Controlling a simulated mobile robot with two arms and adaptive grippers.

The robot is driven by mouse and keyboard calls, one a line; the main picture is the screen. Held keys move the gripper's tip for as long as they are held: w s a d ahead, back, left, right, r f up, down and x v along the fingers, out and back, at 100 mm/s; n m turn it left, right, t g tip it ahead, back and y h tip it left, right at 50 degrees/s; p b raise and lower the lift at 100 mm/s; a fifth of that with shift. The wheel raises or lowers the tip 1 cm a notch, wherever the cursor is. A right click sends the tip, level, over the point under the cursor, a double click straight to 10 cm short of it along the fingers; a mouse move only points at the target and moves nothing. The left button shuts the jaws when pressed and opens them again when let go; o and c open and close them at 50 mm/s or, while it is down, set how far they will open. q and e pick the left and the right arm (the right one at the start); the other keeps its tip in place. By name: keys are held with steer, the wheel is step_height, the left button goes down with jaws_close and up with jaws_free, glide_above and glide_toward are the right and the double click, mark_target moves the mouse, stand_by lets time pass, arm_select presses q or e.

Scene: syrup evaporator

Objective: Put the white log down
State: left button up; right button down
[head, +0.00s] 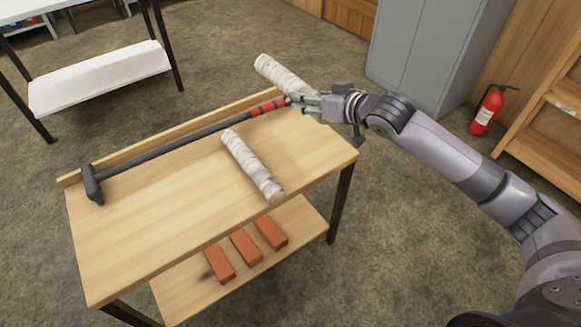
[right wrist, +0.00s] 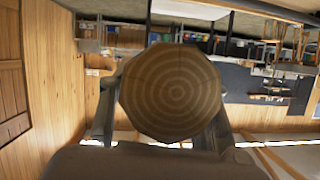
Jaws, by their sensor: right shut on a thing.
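A white birch log (head: 280,74) is held by my right gripper (head: 312,103) at the far right corner of the wooden table (head: 130,235). One end reaches out past the table's back edge in the head view. In the right wrist view its ringed end (right wrist: 172,92) fills the middle between the two fingers (right wrist: 165,125). A second white log (head: 250,165) lies on the table top, in front of the held one and apart from it. My left gripper is not in view.
A sledgehammer (head: 165,148) with red grip bands lies along the table's back. Orange bricks (head: 244,246) rest on the lower shelf. The table's left front is clear. A grey cabinet (head: 430,45) and a fire extinguisher (head: 489,109) stand behind at right.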

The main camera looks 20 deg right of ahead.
steer(key=shift+d, duration=0.3)
steer(key=b, duration=0.3)
glide_above(308, 163)
step_height(308, 163, down, 15)
steer(key=shift+f, duration=0.15)
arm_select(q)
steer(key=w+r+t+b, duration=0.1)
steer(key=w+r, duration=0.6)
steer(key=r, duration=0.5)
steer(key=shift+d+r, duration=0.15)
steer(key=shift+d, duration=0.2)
arm_select(e)
steer(key=shift+f, duration=2.1)
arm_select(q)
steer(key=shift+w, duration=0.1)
arm_select(e)
steer(key=shift+f, duration=0.2)
steer(key=c, duration=0.9)
jaws_free()
steer(key=shift+s+f, duration=0.1)
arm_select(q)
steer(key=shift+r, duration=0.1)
arm_select(e)
steer(key=shift+o, duration=0.2)
